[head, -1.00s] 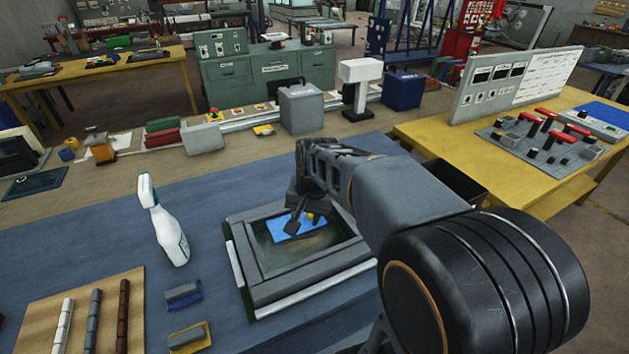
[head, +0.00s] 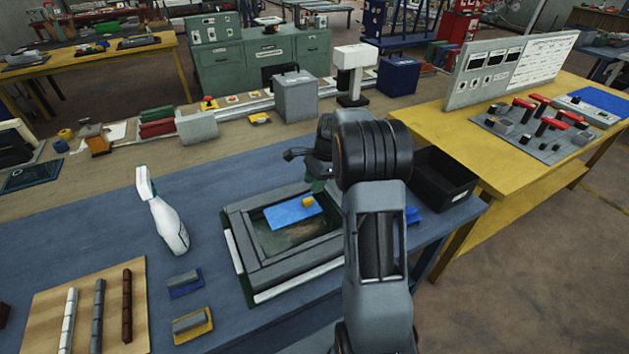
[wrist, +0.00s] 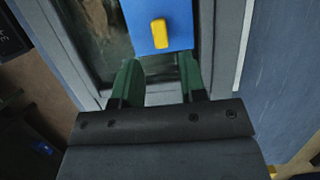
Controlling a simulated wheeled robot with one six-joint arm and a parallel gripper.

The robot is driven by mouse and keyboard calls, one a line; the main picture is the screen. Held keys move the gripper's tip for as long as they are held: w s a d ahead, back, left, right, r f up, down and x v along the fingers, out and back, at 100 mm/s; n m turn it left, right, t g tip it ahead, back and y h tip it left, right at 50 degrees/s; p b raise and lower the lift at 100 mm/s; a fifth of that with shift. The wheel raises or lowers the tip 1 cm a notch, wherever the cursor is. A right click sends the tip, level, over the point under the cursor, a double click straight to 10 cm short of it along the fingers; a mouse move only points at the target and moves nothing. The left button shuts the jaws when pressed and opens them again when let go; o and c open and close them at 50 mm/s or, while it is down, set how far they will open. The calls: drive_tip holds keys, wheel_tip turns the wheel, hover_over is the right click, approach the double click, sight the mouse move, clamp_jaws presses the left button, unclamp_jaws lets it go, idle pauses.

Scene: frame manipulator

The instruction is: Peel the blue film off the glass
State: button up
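The blue film (head: 289,215) lies on part of the dark glass (head: 300,236), inside a thick grey frame (head: 247,254). A yellow tab (head: 307,201) sits on the film's right end. In the wrist view the film (wrist: 143,35) and tab (wrist: 159,33) are just beyond the fingertips. My gripper (wrist: 160,64) has two green fingers spread apart with nothing gripped between them. In the head view my gripper (head: 309,176) is above the frame's far side, partly hidden by my arm. The frame's right side is hidden too.
Blue (head: 185,284) and yellow (head: 192,325) pads lie front left.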

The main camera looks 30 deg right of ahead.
sight(308, 199)
drive_tip(key=b+x, duration=0.2)
drive_tip(key=x, duration=0.1)
drive_tip(key=shift+f, duration=0.1)
drive_tip(key=shift+b+x, duration=0.95)
drive_tip(key=shift+x, duration=0.85)
clamp_jaws()
drive_tip(key=shift+r, duration=0.25)
drive_tip(key=shift+r+p, duration=3.05)
drive_tip(key=shift+r, duration=0.25)
